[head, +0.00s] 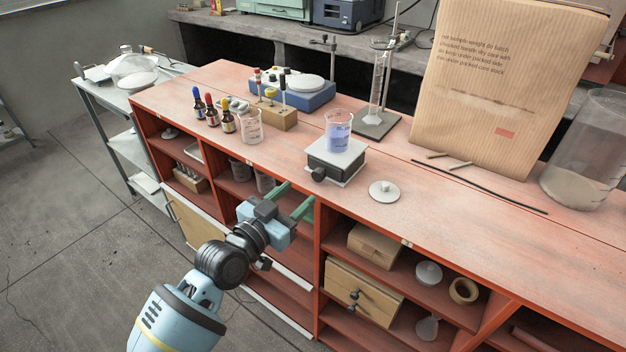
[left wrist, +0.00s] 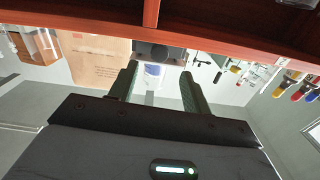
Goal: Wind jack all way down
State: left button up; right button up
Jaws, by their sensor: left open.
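The jack (head: 337,160) is a low black body with a light top plate and base, standing near the front edge of the red bench. Its black knob (head: 318,174) faces the front left. A beaker (head: 339,132) with bluish liquid stands upright on its top plate. My left gripper (head: 295,198) is open and empty, in front of the bench's front edge and below its top, apart from the knob. In the left wrist view, which looks upside down, the dark jack (left wrist: 158,50) and beaker (left wrist: 154,71) show between the open fingers (left wrist: 158,88). My right gripper is out of view.
A white lidded dish (head: 384,191) sits right of the jack. Another beaker (head: 251,126) and dropper bottles (head: 211,110) stand to the left. A stand with a cylinder (head: 377,120) and a large paper bag (head: 490,95) are behind. Open shelves lie below the bench top.

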aim_at(316, 177)
pick_arm(q)
jog(key=shift+b+x, duration=0.35)
jog(key=shift+x, duration=3.15)
jog(key=c, duration=1)
jog(key=shift+n, duration=2.2)
jog(key=o, duration=1)
jog(key=shift+s, duration=0.1)
jog(key=v, duration=0.7)
jog(key=shift+s+a+p, duration=0.25)
jog(key=shift+p, duration=0.05)
